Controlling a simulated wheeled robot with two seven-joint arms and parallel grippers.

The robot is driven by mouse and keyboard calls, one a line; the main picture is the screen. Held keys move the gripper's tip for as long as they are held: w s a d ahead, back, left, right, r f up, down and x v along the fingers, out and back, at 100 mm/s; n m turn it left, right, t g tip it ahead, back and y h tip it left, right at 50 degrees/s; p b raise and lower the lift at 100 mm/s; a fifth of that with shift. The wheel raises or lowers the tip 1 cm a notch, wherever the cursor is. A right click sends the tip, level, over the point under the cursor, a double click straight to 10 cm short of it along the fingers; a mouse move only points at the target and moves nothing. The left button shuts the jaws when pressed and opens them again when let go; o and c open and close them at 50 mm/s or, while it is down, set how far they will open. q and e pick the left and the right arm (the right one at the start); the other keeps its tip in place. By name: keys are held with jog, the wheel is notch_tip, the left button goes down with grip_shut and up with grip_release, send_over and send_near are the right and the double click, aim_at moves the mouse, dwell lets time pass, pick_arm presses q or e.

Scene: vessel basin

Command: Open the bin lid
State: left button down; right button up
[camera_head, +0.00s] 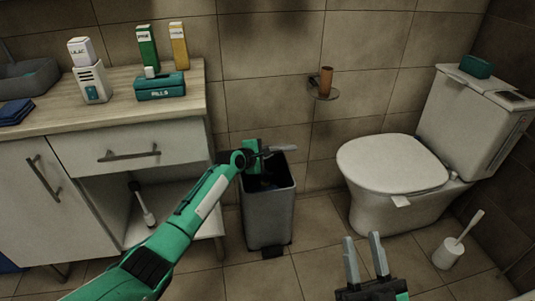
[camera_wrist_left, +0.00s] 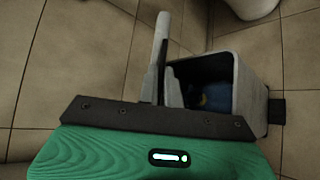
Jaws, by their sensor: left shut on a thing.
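The grey bin (camera_head: 268,215) stands on the floor between the cabinet and the toilet. Its top is open and its dark inside shows in the head view. In the left wrist view the bin (camera_wrist_left: 246,90) also shows open, with something blue inside. My right gripper (camera_head: 361,238) is open and empty, low in front of the toilet.
A wooden-topped cabinet (camera_head: 115,115) with boxes and bottles stands left of the bin. The toilet (camera_head: 390,170) and a toilet brush holder (camera_head: 448,253) are at the right. A black pedal (camera_head: 272,251) sits at the bin's foot. A wall holder with a brown cup (camera_head: 326,80) hangs above.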

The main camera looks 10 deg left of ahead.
pick_arm(q)
jog(key=shift+w+a+r, duration=0.1)
jog(key=shift+w+r, duration=0.1)
pick_arm(e)
jog(key=shift+w+a+f+g, duration=0.15)
jog(key=shift+a+f+g, duration=0.1)
jog(key=shift+f+g, duration=0.35)
jog(key=shift+w+a+f+g, duration=0.1)
jog(key=shift+a+f+g, duration=0.15)
jog(key=shift+f, duration=0.5)
pick_arm(q)
jog(key=c, duration=1.6)
grip_release()
